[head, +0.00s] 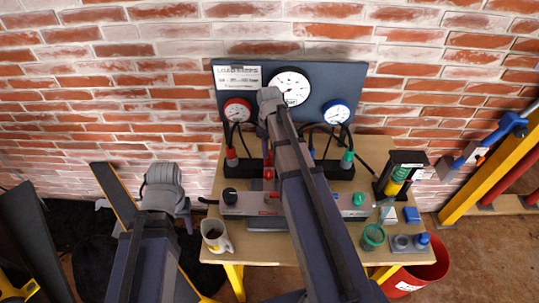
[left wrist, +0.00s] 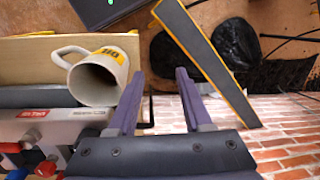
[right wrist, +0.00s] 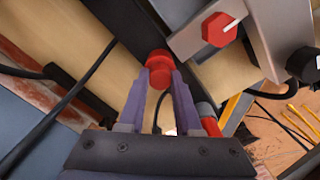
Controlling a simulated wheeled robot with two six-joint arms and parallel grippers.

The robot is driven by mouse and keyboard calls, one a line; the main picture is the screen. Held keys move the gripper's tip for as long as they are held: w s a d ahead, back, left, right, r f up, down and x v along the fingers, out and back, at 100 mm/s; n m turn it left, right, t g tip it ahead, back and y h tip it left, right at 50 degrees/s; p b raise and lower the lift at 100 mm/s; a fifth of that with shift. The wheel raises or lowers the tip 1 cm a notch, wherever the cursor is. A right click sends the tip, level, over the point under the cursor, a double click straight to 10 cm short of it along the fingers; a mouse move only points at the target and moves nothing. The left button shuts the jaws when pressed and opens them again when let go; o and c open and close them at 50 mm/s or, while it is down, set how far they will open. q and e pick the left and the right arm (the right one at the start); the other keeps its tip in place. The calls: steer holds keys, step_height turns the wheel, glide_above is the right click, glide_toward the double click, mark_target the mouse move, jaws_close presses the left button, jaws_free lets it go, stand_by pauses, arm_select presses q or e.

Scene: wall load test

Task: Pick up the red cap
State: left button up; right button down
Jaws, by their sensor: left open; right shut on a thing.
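The red cap (right wrist: 158,63) is between the fingertips of my right gripper (right wrist: 159,82) in the right wrist view. The right gripper is shut on it, with the cap's rounded top showing past the tips. I cannot tell whether the cap is clear of the surface beneath it. In the head view my right arm crosses over the bench and covers much of the middle. My left gripper (left wrist: 158,85) is open and empty in the left wrist view, beside a white mug (left wrist: 98,76). The mug (head: 216,236) stands on the bench's left front in the head view.
A panel with gauges (head: 290,86) stands against the brick wall behind the bench (head: 285,252). A grey valve bar (head: 237,207) with knobs crosses the bench. A bottle stand (head: 401,173), a green cup (head: 373,237) and blue items are at right. A red bucket (head: 425,270) stands below.

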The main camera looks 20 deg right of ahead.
mark_target(270, 152)
steer(key=shift+r, duration=0.1)
step_height(270, 152, up, 10)
steer(key=p, duration=1)
steer(key=shift+s, duration=0.1)
